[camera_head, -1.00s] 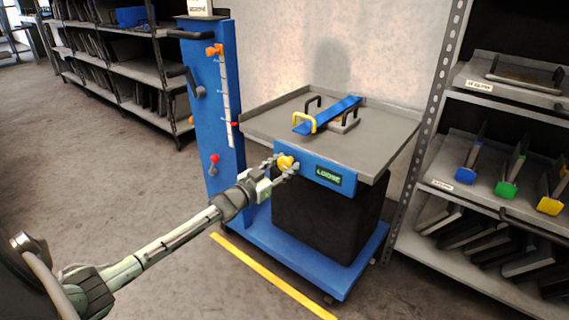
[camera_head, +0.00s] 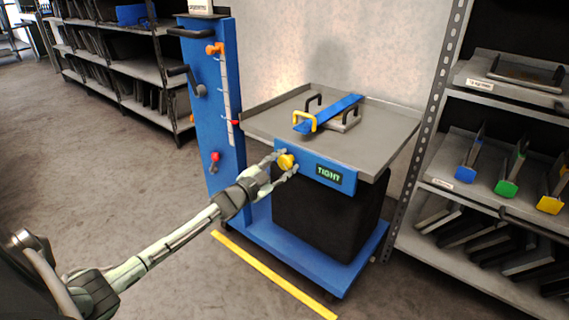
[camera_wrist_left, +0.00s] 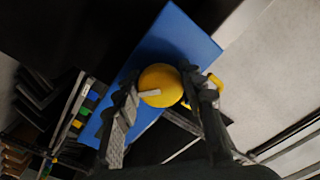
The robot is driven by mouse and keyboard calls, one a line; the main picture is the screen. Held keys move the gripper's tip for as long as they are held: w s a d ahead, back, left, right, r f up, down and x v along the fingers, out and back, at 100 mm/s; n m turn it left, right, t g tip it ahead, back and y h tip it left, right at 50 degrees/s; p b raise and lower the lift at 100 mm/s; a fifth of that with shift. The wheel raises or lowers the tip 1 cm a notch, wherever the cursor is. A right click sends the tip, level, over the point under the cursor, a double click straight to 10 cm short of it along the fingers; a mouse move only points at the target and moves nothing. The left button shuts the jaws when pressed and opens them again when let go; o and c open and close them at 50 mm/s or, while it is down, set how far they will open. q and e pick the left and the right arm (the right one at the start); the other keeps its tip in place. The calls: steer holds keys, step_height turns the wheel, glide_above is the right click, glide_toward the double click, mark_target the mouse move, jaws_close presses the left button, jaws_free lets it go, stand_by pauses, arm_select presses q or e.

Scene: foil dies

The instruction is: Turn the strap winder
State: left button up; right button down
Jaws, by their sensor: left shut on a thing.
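The strap winder is a round yellow knob (camera_head: 287,162) on the blue front panel (camera_head: 312,172) of the cart. A small display (camera_head: 329,173) on that panel reads "TIGHT". My left gripper (camera_head: 284,166) is shut on the knob, one finger on each side. In the left wrist view the knob (camera_wrist_left: 160,86) with a pale bar mark sits between my left fingers (camera_wrist_left: 163,100). My right gripper is not in view.
A blue column (camera_head: 208,95) with a scale, an orange knob and a red-tipped lever stands left of the tray. A shelf rack (camera_head: 500,200) with dies stands close on the right. A yellow floor line (camera_head: 270,272) runs before the cart; the floor at left is clear.

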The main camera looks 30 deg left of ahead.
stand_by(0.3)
arm_select(q)
steer(key=o, duration=1.1)
steer(key=shift+o, duration=0.2)
steer(key=shift+s, duration=0.4)
steer(key=s, duration=1.1)
steer(key=shift+s+a, duration=0.15)
steer(key=shift+a, duration=0.3)
